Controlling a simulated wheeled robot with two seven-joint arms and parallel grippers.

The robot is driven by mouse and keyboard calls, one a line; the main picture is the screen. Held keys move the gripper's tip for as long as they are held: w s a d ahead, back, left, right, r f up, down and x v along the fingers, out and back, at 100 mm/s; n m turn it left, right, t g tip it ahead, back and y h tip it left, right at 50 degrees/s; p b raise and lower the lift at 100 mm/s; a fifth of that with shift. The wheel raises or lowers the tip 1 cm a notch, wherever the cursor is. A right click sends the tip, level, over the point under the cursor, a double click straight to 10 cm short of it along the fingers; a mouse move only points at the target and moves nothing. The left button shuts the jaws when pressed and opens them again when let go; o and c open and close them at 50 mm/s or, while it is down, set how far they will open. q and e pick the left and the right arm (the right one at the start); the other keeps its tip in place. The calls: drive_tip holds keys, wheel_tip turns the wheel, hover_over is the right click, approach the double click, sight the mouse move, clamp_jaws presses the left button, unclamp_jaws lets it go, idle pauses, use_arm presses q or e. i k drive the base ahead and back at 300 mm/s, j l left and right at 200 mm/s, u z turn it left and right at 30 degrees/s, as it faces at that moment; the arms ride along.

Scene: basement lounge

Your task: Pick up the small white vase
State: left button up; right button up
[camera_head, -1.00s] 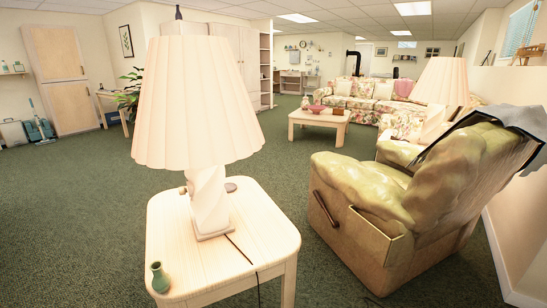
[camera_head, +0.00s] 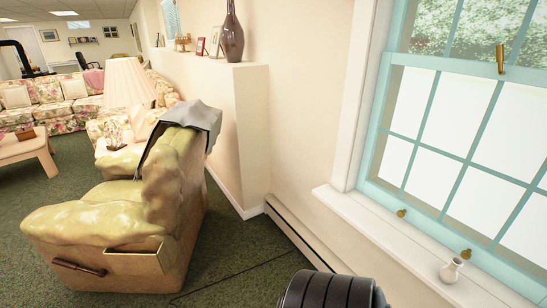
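The small white vase (camera_head: 451,270) stands upright on the white window sill (camera_head: 400,247) at the lower right of the head view. It has a narrow neck and is close to the window frame. Neither of my grippers shows in this view, so nothing of mine is seen near the vase.
A dark ribbed rounded object (camera_head: 331,290) is at the bottom edge, below the sill. A green recliner (camera_head: 125,215) with a grey cloth (camera_head: 190,122) stands to the left. A baseboard heater (camera_head: 300,238) runs along the wall. Carpet (camera_head: 235,255) shows between recliner and wall.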

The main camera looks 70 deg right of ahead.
sight(448, 275)
drive_tip(key=z, duration=1.35)
drive_tip(key=k+z, duration=0.1)
drive_tip(key=z, duration=1.3)
drive_tip(key=k+z, duration=0.1)
drive_tip(key=z, duration=0.8)
